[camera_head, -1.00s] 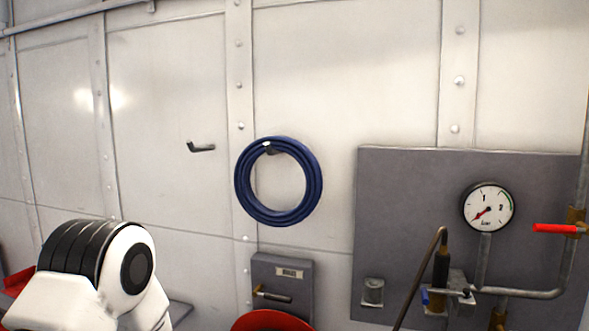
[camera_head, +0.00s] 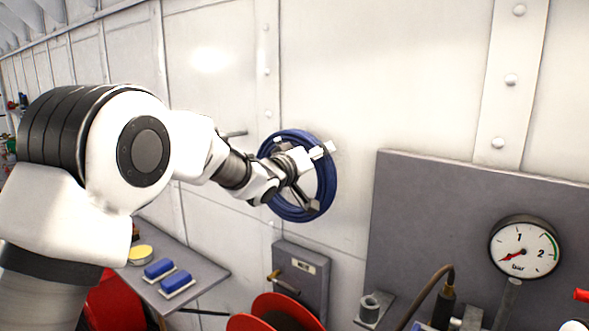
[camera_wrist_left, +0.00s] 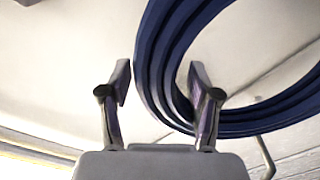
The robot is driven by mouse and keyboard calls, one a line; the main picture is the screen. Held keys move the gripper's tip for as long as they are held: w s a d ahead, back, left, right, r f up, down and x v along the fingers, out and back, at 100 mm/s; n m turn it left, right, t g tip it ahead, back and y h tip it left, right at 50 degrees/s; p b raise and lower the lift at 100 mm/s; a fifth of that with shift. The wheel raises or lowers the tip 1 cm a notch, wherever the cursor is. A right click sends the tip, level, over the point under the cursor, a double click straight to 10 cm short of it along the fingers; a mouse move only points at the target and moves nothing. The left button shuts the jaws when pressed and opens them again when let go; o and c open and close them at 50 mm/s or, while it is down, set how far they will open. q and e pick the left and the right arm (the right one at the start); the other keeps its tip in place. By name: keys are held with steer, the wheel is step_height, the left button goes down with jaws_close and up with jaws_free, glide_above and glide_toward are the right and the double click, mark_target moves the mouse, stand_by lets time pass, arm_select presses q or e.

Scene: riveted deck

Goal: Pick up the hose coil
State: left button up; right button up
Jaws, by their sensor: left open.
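The dark blue hose coil (camera_head: 331,187) hangs against the white wall in the head view. Its own hook is hidden behind my left gripper (camera_head: 317,178). That gripper is in front of the coil, with its fingers spread. In the left wrist view the coil (camera_wrist_left: 158,48) fills the upper right. Part of its band shows between the two open fingertips (camera_wrist_left: 160,82), and the right finger overlaps the coil's inner edge. I cannot tell whether a finger touches the coil. My right gripper is in neither view.
An empty wall hook (camera_head: 235,133) is left of the coil. Below are a grey box (camera_head: 312,277) with a lever and a red reel (camera_head: 252,320). A grey panel (camera_head: 430,220) with a pressure gauge (camera_head: 525,247) is at right. A small table (camera_head: 205,273) holds blue-topped items at lower left.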

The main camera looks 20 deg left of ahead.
arm_select(q)
steer(key=shift+w+d, duration=0.4)
steer(key=shift+d, duration=0.1)
steer(key=shift+s, duration=0.15)
steer(key=shift+s+a+r, duration=0.15)
steer(key=shift+s, duration=0.05)
steer(key=shift+s+a, duration=0.1)
steer(key=shift+a, duration=0.2)
steer(key=c, duration=0.5)
steer(key=shift+a, duration=0.1)
steer(key=c, duration=0.5)
jaws_close()
steer(key=shift+d, duration=0.2)
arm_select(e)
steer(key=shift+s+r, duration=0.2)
